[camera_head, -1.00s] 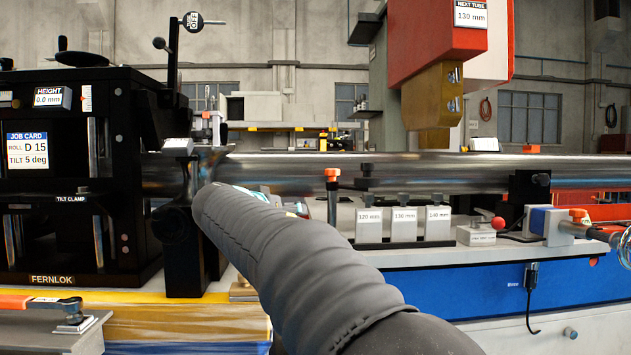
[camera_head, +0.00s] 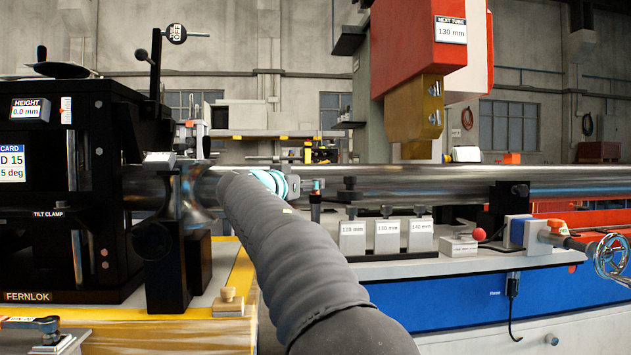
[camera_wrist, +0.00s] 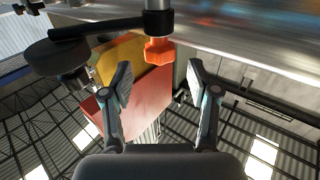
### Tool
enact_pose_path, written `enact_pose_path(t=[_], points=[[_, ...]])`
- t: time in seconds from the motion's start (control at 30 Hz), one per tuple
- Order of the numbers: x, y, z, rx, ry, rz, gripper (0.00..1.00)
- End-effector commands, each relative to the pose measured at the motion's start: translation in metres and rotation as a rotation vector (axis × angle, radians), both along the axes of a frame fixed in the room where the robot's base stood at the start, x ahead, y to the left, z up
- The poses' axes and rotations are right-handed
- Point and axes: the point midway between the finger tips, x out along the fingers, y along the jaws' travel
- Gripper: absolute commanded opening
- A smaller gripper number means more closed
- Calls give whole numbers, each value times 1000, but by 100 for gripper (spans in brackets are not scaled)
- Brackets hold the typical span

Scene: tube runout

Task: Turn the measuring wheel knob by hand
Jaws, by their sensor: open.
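My gripper (camera_wrist: 160,78) is open and empty in the wrist view, its two fingers apart. An orange knob (camera_wrist: 158,50) under a black collar on a metal post shows just beyond the gap between the fingertips, apart from them. A black arm runs left from the collar above a dark round disc (camera_wrist: 55,60), perhaps the measuring wheel. There the fingertips are small and the knob is mostly hidden.
The black FERNLOK machine (camera_head: 60,180) stands at the left. Several labelled blocks (camera_head: 388,237) stand on the bench right of my arm. A red housing (camera_head: 420,45) hangs above the tube. A handwheel (camera_head: 611,256) is at the far right.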

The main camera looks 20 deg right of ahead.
Motion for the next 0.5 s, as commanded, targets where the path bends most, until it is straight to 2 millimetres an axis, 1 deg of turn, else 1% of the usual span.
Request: enact_pose_path(t=[0.03,0.1,0.2,0.33,0.5], points=[[6,-8,1,-1,1,-2,60],[12,-17,1,-1,1,-3,60],[20,-27,1,-1,1,-1,60],[26,-35,1,-1,1,0,60],[29,-39,0,-1,1,1,60]])
